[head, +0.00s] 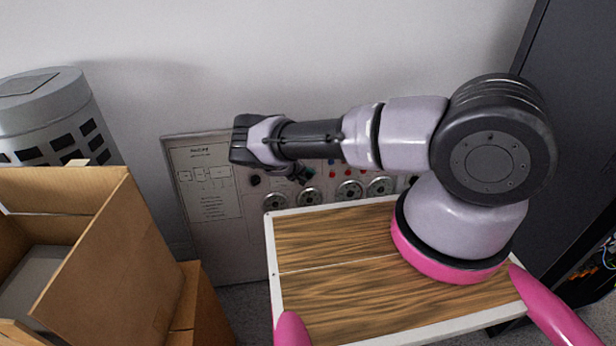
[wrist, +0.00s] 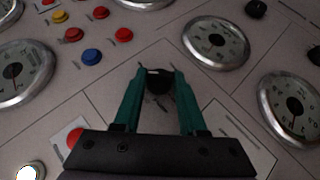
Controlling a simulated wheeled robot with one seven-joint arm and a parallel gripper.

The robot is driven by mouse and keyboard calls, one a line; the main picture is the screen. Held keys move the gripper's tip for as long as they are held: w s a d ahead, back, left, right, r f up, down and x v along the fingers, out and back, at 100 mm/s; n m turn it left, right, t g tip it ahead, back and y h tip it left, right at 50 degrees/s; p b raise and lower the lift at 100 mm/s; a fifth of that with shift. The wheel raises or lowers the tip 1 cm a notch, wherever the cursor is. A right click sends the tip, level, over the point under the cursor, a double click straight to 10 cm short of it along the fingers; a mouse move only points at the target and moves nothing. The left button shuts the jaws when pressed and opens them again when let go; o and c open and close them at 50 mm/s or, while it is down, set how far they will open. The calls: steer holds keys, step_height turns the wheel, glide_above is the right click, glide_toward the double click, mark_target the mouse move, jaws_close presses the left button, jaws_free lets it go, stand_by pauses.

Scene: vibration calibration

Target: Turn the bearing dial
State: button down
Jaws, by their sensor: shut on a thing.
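A black dial knob (wrist: 158,84) sits on the light panel in the wrist view, with dark marks printed around it. My gripper (wrist: 157,70) has its two teal fingers on either side of the knob, shut on it. Which way the knob's pointer faces is too dark to tell. In the head view my gripper (head: 301,175) reaches down at the front of the panel (head: 207,227). My wrist hides much of the knob area there.
Round gauges (wrist: 215,42) surround the knob, with red and blue buttons (wrist: 92,57) to the left. Another black knob (wrist: 256,9) is at upper right. Cardboard boxes (head: 95,250) and a grey cylinder (head: 45,110) stand left; a dark cabinet (head: 575,90) stands right.

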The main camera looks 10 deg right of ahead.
stand_by(0.3)
steer(key=shift+c, duration=2.4)
jaws_free()
steer(key=v, duration=1)
steer(key=shift+s+a+r, duration=0.2)
steer(key=shift+r, duration=0.05)
